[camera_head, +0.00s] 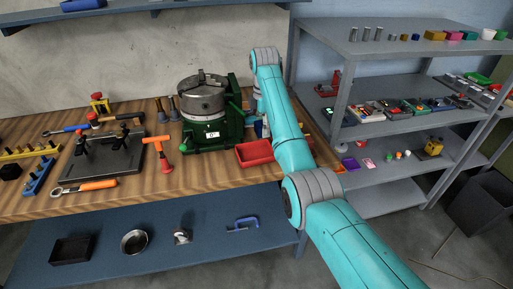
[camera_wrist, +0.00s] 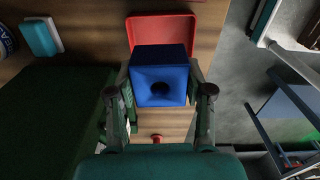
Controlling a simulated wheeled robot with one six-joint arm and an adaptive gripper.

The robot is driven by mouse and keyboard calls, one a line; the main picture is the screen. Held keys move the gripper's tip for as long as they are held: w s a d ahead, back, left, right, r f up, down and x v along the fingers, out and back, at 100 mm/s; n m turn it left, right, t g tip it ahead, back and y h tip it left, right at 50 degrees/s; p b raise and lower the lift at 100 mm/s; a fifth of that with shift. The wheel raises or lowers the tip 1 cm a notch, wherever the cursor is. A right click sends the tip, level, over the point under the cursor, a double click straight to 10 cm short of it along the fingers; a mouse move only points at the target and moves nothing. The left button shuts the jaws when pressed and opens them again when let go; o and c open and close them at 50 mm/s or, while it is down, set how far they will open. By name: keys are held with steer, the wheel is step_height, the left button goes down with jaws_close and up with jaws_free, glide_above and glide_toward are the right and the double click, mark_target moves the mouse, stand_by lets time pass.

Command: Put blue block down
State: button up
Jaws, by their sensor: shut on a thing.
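The blue block (camera_wrist: 160,70), with a dark round hole in its face, is in the middle of the wrist view. My gripper (camera_wrist: 159,92) is shut on it, with one finger at each side. In the wrist view the block covers the near part of a red tray (camera_wrist: 163,19); I cannot tell whether it touches the tray or bench. In the head view the red tray (camera_head: 256,153) lies near the bench's right end, in front of the green chuck fixture. My arm hides most of my gripper there, and only a bit of blue shows beside it.
The green chuck fixture (camera_head: 207,128) stands close left of the tray, and its dark green side (camera_wrist: 45,115) fills the wrist view's left. A grey shelf rack (camera_head: 345,85) with small items is at the right. An orange-handled tool (camera_head: 160,150) stands left.

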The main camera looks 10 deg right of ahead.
mark_target(263, 154)
step_height(263, 154, down, 9)
steer(key=shift+f, duration=0.1)
stand_by(0.4)
steer(key=shift+s+f, duration=0.1)
steer(key=shift+f, duration=0.05)
steer(key=o, duration=1.1)
